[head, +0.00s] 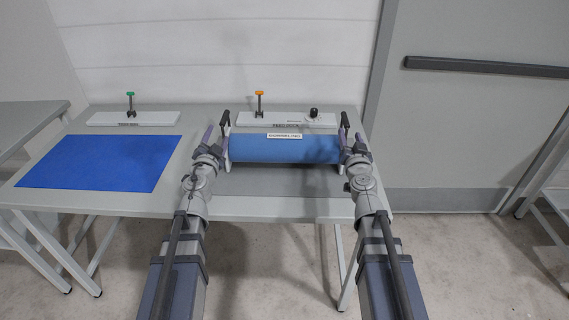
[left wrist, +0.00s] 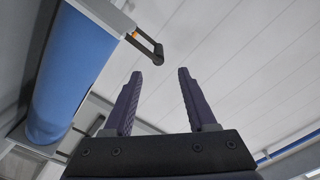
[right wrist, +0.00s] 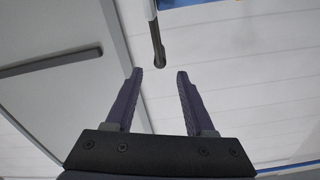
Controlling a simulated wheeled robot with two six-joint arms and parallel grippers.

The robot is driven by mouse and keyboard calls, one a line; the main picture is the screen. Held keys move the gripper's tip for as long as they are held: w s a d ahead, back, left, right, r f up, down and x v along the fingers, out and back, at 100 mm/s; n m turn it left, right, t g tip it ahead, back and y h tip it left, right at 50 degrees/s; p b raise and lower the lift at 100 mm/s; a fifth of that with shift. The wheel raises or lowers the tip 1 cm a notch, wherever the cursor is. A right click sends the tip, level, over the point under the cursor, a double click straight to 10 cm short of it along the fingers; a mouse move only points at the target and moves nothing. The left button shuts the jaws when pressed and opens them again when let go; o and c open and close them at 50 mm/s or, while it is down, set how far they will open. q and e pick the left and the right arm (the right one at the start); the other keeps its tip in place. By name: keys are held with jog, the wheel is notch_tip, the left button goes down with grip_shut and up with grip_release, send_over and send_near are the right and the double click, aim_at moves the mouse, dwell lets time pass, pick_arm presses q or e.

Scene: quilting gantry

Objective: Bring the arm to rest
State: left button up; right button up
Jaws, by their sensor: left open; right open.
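My left gripper (head: 209,132) is at the left end of the blue roller (head: 285,149), close to a black handle (head: 225,122). In the left wrist view its two fingers (left wrist: 158,95) are apart with nothing between them, and the handle (left wrist: 148,43) stands beyond them. My right gripper (head: 357,135) is at the roller's right end, close to the other black handle (head: 345,122). In the right wrist view its fingers (right wrist: 160,92) are apart and empty, with the handle (right wrist: 158,45) just beyond the tips. Whether either gripper touches its handle cannot be told.
The grey table (head: 235,207) carries a flat blue sheet (head: 100,162) at left. A grey door (head: 480,110) is at right.

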jog(key=s+a+n+g+y+p, duration=0.25)
jog(key=a+n+y, duration=0.2)
jog(key=a, duration=0.65)
jog(key=s+a+f+n+g+y+p, duration=0.35)
jog(key=s+a+f+g, duration=0.4)
jog(key=s+a, duration=0.25)
pick_arm(q)
jog(key=s+d+f+n+g+p, duration=0.1)
jog(key=s+d+f+n+g, duration=0.1)
jog(key=s+g, duration=0.4)
jog(key=s+d+f+n+g+y+p, duration=0.1)
jog(key=s+d+f+g, duration=0.4)
jog(key=s, duration=0.9)
jog(key=s+d+f+n+g+p, duration=0.2)
jog(key=s+d+g, duration=0.4)
jog(key=s, duration=0.4)
notch_tip(320, 180, down, 2)
jog(key=shift+s+d+n+g+y+p, duration=0.15)
jog(key=shift+d+n+g+y+p, duration=0.25)
jog(key=shift+g, duration=0.2)
pick_arm(e)
jog(key=s+d+f+g+h, duration=0.1)
jog(key=s+d+g+h, duration=0.2)
jog(key=s, duration=0.5)
jog(key=s+d+f+g+h, duration=0.2)
jog(key=s+d+g+h, duration=0.2)
jog(key=s, duration=0.5)
jog(key=shift+s+f+m+g+h, duration=0.3)
jog(key=shift+m+g+h, duration=0.1)
jog(key=shift+g+h, duration=0.4)
